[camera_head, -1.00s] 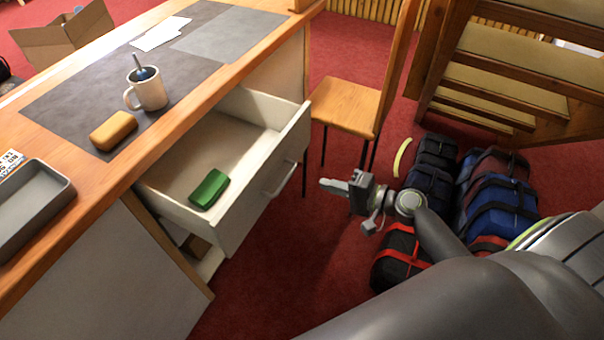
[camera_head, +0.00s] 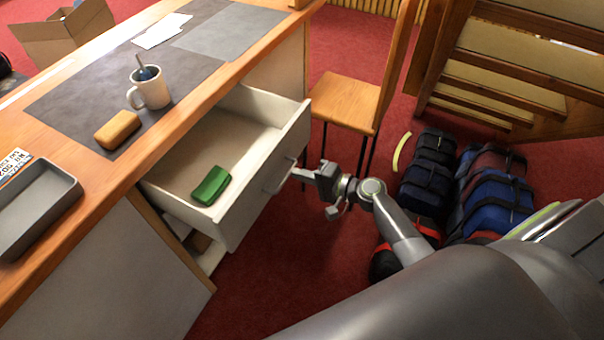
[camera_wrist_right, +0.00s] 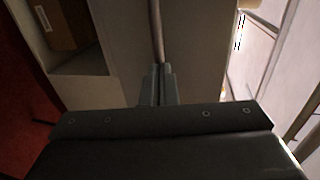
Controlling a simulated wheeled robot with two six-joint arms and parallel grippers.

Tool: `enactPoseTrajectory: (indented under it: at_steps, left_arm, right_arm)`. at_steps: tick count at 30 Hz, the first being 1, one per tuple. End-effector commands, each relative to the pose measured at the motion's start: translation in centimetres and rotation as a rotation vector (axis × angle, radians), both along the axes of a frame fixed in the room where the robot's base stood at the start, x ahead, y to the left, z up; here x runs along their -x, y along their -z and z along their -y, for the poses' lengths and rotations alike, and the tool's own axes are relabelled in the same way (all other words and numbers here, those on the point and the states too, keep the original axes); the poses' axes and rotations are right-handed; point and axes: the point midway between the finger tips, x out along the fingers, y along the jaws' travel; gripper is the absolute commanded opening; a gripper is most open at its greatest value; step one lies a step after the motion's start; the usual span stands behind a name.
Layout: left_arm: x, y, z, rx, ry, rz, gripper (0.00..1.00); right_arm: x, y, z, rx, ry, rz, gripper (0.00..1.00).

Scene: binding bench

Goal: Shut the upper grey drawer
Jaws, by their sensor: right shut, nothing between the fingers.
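The upper grey drawer (camera_head: 262,190) stands pulled out from the desk, with a green case (camera_head: 211,186) lying inside it. Its bar handle (camera_head: 279,177) is on the front panel. My right gripper (camera_head: 294,174) is shut and empty, its fingertips at the handle, touching it or very close. In the right wrist view the shut fingers (camera_wrist_right: 158,84) point at the handle bar (camera_wrist_right: 157,35) on the pale drawer front (camera_wrist_right: 195,55). My left gripper is not in view.
Below the drawer is an open compartment with a brown box (camera_wrist_right: 62,22). A wooden chair (camera_head: 345,103) stands just behind the drawer. Bags (camera_head: 492,200) lie on the red floor at right. A mug (camera_head: 151,90) and a grey tray (camera_head: 38,205) are on the desktop.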

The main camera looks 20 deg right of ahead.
Motion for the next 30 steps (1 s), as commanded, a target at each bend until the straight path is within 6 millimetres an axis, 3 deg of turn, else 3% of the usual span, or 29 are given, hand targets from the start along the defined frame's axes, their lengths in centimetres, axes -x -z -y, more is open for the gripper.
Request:
enactPoseTrajectory:
  at_steps: [5, 11, 30]
  left_arm:
    - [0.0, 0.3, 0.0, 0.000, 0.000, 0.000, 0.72]
    - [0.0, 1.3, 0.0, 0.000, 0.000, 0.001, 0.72]
    - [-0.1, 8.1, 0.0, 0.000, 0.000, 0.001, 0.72]
  right_arm:
    - [-0.7, 0.0, -0.6, -0.002, 0.000, 0.001, 0.00]
    - [-3.3, 0.1, -2.6, -0.002, -0.001, 0.004, 0.00]
    - [-16.1, 0.4, -12.6, -0.001, -0.002, 0.003, 0.00]
